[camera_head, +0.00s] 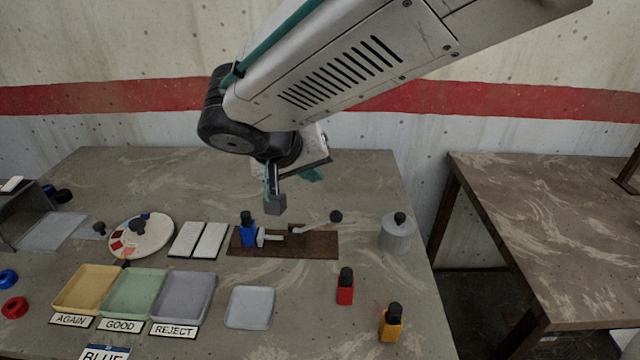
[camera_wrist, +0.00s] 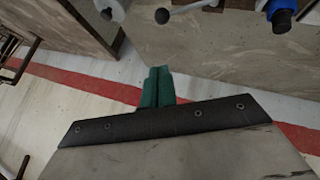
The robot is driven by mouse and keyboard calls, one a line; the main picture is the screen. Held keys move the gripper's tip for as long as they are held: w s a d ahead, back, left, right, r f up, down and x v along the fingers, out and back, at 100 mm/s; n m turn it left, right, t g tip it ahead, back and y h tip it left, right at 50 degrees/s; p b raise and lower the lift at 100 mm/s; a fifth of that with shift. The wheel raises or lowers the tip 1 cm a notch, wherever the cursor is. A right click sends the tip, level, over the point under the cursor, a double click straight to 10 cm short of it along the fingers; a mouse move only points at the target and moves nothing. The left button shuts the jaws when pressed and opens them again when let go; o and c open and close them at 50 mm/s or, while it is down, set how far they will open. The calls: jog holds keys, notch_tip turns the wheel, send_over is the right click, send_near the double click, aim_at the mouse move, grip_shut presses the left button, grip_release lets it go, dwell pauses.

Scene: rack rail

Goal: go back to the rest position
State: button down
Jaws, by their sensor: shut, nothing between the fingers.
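My gripper (camera_head: 274,203) hangs from the arm above the back middle of the table, pointing down. Its green fingers (camera_wrist: 157,88) are together in the wrist view, with nothing between them. Below and in front of it is a brown board (camera_head: 315,243) with a clamp and a black-knobbed lever (camera_head: 335,216). A blue bottle with a black cap (camera_head: 248,231) stands upright at the board's left end, beside the clamp. My gripper is apart from all of these. The gripper's rest position is not marked in view.
Yellow (camera_head: 60,302), green (camera_head: 112,308) and grey (camera_head: 160,310) trays sit at front left, with a pale tray (camera_head: 250,322) beside them. Red (camera_head: 345,287) and orange (camera_head: 391,323) bottles and a grey canister (camera_head: 397,236) stand right. A second table (camera_head: 560,230) lies across a gap; a wall is behind.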

jog(key=s+d+g+y, duration=0.2)
jog(key=s+d, duration=0.8)
jog(key=d, duration=0.4)
jog(key=s+d+m+g+y, duration=0.1)
jog(key=s+d+g+y, duration=0.1)
jog(key=s+d, duration=0.9)
jog(key=d+g, duration=0.1)
jog(key=d, duration=0.1)
jog(key=shift+s+d+r, duration=0.25)
jog(key=shift+d+r, duration=0.15)
